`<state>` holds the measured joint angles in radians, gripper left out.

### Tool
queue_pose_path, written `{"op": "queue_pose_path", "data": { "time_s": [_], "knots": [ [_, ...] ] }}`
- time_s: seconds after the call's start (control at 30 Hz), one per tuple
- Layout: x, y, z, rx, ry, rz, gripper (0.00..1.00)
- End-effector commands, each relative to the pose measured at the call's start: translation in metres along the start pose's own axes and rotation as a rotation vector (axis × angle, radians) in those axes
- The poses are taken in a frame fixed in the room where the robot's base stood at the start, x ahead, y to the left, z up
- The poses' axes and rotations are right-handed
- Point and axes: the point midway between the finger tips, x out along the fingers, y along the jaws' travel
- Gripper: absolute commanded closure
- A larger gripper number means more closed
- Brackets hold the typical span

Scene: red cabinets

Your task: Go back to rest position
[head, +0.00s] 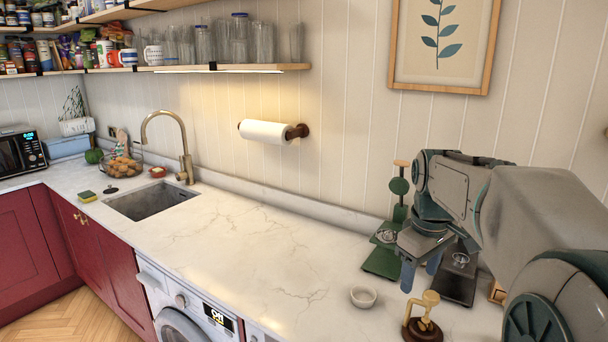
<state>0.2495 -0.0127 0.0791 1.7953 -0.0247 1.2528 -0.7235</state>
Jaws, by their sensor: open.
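My gripper (420,270) hangs from my arm at the right of the head view, pointing down over the marble counter (262,246). Its two blue fingertips are apart with nothing visible between them. It is in front of a green stand (382,262) with a wooden top and beside a dark flat device (459,277). My arm hides part of both. I cannot tell whether the fingertips touch anything.
A small white bowl (363,297) and a brass-handled wooden tool (423,319) stand near the gripper. The counter's middle is clear. The sink (152,203) with its brass tap (187,160) is further left. A paper towel roll (265,133) hangs on the wall.

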Motion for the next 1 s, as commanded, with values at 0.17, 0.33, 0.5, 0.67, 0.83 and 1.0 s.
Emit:
{"op": "queue_pose_path", "data": {
  "time_s": [0.17, 0.33, 0.5, 0.67, 0.83, 1.0],
  "knots": [
    [0.012, -0.062, 0.034, 0.179, 0.056, 0.028, 0.43],
    [0.035, -0.111, 0.069, 0.354, 0.116, 0.032, 0.43],
    [0.058, -0.144, 0.097, 0.486, 0.161, 0.019, 0.43],
    [0.07, -0.159, 0.109, 0.547, 0.181, 0.009, 0.43],
    [0.071, -0.161, 0.11, 0.558, 0.184, 0.007, 0.6],
    [0.071, -0.16, 0.11, 0.557, 0.183, 0.007, 0.64]
  ]
}}
